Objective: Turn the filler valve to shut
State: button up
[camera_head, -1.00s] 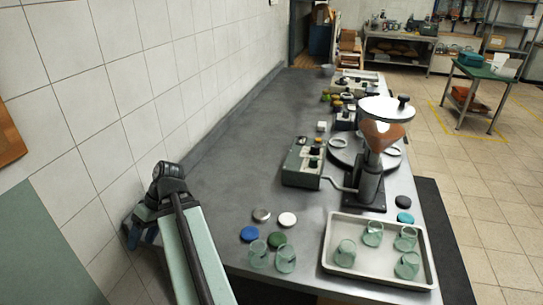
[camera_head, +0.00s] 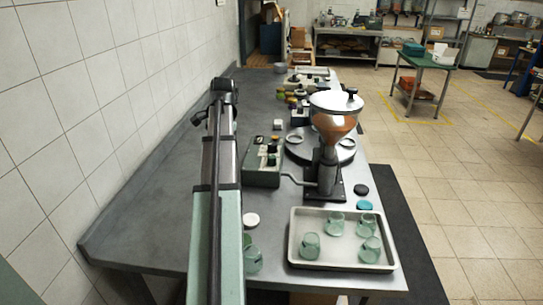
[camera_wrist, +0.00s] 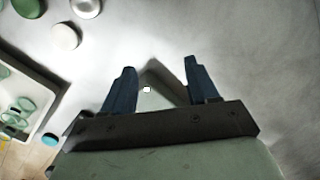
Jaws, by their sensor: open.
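The filler (camera_head: 334,130) stands on the right part of the bench, with a lidded, amber-coloured hopper over a dark stand. A thin pipe (camera_head: 298,181) joins it to a grey-green control box (camera_head: 262,164) with knobs on top. I cannot make out which part is the valve or how it is set. My gripper (camera_wrist: 160,82) shows in the wrist view, open and empty above the grey bench top, apart from the filler. A tiny white square (camera_wrist: 146,90) shows between its fingers.
A metal tray (camera_head: 297,248) with several glass jars is at the near right; it also shows in the wrist view (camera_wrist: 48,88). A white lid (camera_head: 251,220) and a glass jar (camera_head: 253,260) sit near my arm. A tiled wall (camera_head: 90,110) bounds the bench on the left.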

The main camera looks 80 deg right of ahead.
aim_at(272, 157)
jog(key=s+d+r+m+g, duration=0.1)
jog(key=s+d+r+m, duration=0.3)
jog(key=s, duration=0.4)
jog(key=s+d+r+m, duration=0.3)
jog(key=s+d+m, duration=0.15)
jog(key=s, duration=0.35)
jog(key=shift+m+h, duration=0.25)
jog(key=shift+h, duration=0.05)
jog(key=f, duration=0.9)
jog(key=a+f, duration=0.1)
jog(key=f, duration=0.3)
jog(key=shift+s+f, duration=0.2)
jog(key=shift+f, duration=0.15)
jog(key=shift+c, duration=0.2)
jog(key=c, duration=1)
